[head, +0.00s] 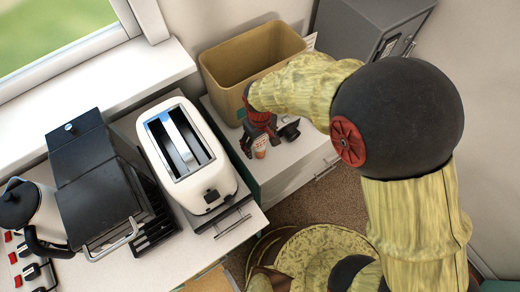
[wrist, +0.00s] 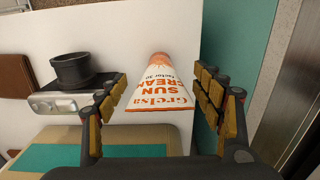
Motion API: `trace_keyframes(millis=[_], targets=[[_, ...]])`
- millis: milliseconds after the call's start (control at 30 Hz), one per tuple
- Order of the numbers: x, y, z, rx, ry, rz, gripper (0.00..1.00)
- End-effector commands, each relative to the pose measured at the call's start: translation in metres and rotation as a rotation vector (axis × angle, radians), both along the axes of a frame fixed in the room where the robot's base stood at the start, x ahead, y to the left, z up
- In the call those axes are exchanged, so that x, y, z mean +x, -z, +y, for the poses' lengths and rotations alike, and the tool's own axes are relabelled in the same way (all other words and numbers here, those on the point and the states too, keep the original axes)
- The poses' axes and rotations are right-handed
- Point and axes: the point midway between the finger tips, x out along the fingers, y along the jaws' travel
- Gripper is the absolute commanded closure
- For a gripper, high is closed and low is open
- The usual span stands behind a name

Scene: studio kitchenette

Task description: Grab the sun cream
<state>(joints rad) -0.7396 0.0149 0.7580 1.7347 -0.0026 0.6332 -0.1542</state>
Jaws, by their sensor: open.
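The sun cream (wrist: 158,92) is a white tube with orange lettering and an orange-pink end, seen in the wrist view between my two fingers. It also shows small in the head view (head: 260,147), just beneath my gripper, on the white cabinet top. My gripper (wrist: 161,82) is open, with one finger on each side of the tube. In the head view my gripper (head: 259,133) reaches down beside the tan bin, and my fingers partly hide the tube.
A black and silver photo camera (wrist: 68,88) lies just left of the tube in the wrist view, near my left finger. A brown wallet-like item (wrist: 17,82) is farther left. A tan bin (head: 226,75) stands close behind. A toaster (head: 186,152) is on the counter.

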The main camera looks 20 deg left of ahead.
Motion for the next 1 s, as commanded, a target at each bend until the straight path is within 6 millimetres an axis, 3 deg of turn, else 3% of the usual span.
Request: trace_keyframes(millis=[167, 1000], targets=[[0.0004, -0.0007, 0.0003, 0.001, 0.0, -0.001, 0.33], [0.0002, -0.0007, 0.0001, 0.001, 0.0, -0.001, 0.8]])
